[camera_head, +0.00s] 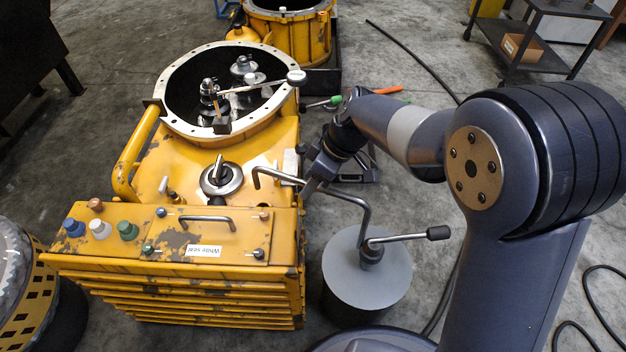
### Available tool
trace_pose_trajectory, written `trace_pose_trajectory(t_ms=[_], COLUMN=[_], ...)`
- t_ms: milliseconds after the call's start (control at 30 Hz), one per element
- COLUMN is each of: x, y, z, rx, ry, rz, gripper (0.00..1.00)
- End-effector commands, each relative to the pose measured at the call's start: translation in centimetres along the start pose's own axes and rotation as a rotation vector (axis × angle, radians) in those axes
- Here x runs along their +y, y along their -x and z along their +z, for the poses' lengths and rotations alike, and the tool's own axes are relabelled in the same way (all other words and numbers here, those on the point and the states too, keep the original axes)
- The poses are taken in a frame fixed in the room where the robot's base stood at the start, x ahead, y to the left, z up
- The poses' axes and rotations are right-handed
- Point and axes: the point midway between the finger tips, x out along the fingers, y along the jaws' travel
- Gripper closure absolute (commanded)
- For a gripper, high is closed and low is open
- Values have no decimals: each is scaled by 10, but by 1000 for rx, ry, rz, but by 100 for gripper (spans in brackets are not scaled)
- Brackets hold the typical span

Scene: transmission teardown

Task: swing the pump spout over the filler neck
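The pump spout (348,197) is a bent grey pipe. It rises from the pump on a grey drum (366,280) and runs left over the right edge of the yellow housing (255,150). Its downturned tip (256,181) is just right of the filler neck (221,179), a round metal ring with a dark middle on top of the housing, and not over its centre in this view. My gripper (308,187) is at the spout's horizontal run, with its fingers overlapping the pipe. The fingers are small and partly hidden, so I cannot tell whether they grip it.
A pump handle (412,237) with a black knob sticks out right of the drum. An open flanged bore (185,105) with shafts lies behind the neck. Colored caps (100,228) and a bar handle (207,222) stand on the housing's front. A black cart (540,50) is at the back right.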

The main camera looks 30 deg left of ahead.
Motion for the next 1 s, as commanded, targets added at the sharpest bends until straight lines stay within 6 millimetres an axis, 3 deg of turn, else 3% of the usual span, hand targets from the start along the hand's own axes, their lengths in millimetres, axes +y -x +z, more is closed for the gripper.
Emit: trace_pose_trajectory(t_ms=[267,700,1000], x=[1,0,0], y=[12,94,108], z=[-1,-1,0], rx=[2,2,0], ry=[-1,-1,0], rz=[3,3,1], gripper=[64,64,64])
